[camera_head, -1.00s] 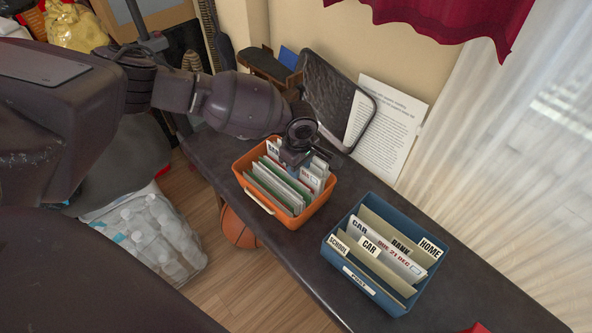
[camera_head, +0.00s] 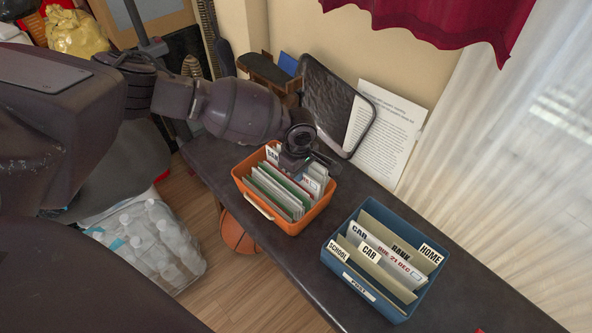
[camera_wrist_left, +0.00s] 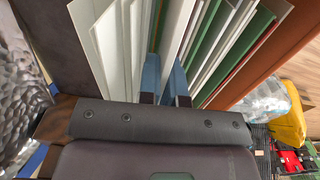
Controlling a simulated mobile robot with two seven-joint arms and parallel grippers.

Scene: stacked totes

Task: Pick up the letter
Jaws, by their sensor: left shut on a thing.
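The orange tote (camera_head: 318,214) stands on the dark bench and holds a row of upright letters and green dividers. My left gripper (camera_head: 298,164) reaches down into the rear part of this row. In the left wrist view its two blue fingers (camera_wrist_left: 165,82) are shut on a pale letter (camera_wrist_left: 172,32), which still stands among the other letters. The wrist hides part of the row in the head view, so I cannot read the held letter's face. My right gripper is not in view.
A blue tote (camera_head: 336,262) with labelled dividers and a letter stands to the right on the bench (camera_head: 270,258). A black tray (camera_head: 335,105) and a printed sheet (camera_head: 390,140) lean on the wall close behind my wrist. A basketball (camera_head: 238,234) lies below.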

